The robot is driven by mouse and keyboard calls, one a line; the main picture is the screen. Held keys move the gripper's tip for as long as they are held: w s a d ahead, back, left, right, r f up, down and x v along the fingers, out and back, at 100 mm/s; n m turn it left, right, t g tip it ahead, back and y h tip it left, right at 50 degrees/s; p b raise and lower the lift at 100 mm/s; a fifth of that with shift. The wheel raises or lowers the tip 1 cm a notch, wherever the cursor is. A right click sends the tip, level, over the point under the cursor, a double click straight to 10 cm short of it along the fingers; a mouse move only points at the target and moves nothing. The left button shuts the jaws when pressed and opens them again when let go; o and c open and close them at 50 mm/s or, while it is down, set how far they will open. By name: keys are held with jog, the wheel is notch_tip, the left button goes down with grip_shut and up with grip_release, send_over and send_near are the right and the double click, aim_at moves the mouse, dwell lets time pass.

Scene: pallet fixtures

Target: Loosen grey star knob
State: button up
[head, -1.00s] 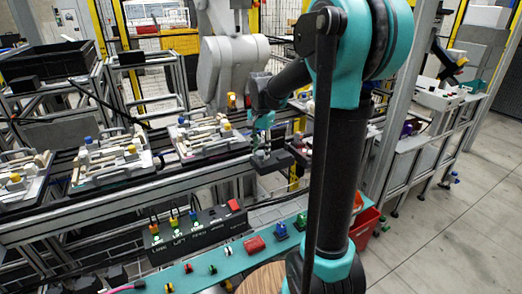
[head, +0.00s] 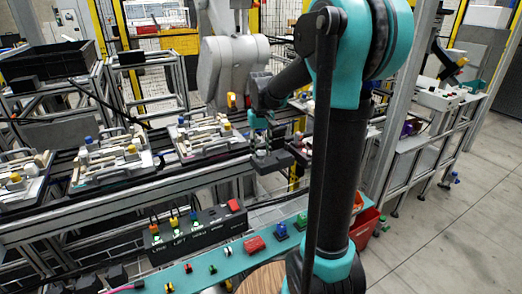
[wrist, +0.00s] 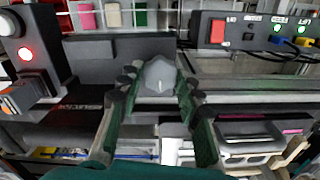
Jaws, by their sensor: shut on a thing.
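The grey star knob (wrist: 160,74) is in the upper middle of the wrist view, at a dark block-like fixture (wrist: 100,48). My gripper (wrist: 158,92) has one finger on each side of the knob and is shut on it. Its fingers hide the knob's sides, and its mounting cannot be made out. In the head view my gripper (head: 270,158) is at the right end of the conveyor rail, and the knob is too small or hidden to tell.
A control box with a red button and switches (head: 195,228) sits in front of the rail. Several pallets with fixtures (head: 110,160) stand on the conveyor to the left.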

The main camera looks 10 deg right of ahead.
aim_at(261, 152)
jog(key=shift+n, duration=1)
jog(key=o, duration=1.2)
jog(key=shift+c, duration=0.2)
notch_tip(261, 152, up, 12)
jog(key=shift+f, duration=0.1)
jog(key=s+d+f+m+t, duration=0.1)
jog(key=s+d+f+t, duration=0.1)
jog(key=s+f, duration=0.9)
jog(key=s+d+f+m+t, duration=0.2)
jog(key=s+f, duration=0.8)
jog(key=f, duration=0.3)
jog(key=shift+s, duration=0.4)
